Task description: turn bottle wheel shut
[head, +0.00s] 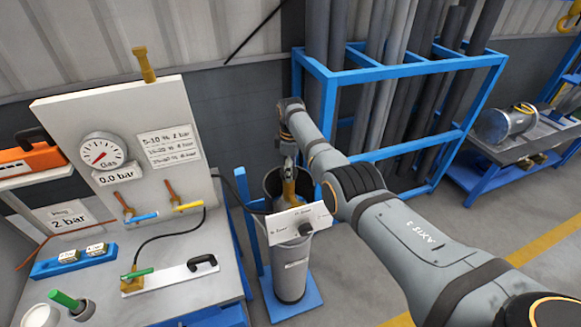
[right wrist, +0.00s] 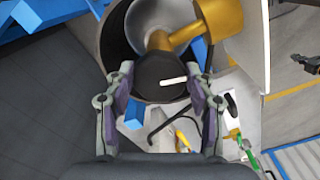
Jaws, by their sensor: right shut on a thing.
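The grey gas bottle (head: 291,272) stands upright on a blue base beside the bench. In the right wrist view its brass valve (right wrist: 218,16) leads to a dark round bottle wheel (right wrist: 160,72) with a white mark on it. My right gripper (right wrist: 163,88) has its two fingers on either side of the wheel and is shut on it. In the head view my right gripper (head: 289,166) reaches down at the bottle's top, and my arm hides part of it. The wheel itself cannot be made out there. My left gripper is not in view.
The bench panel holds a gas gauge (head: 102,152) reading 0.0 bar, with blue and yellow levers (head: 188,206) below it. A white plate (head: 297,222) with a black knob sits in front of the bottle. A blue rack (head: 405,70) of pipes stands behind.

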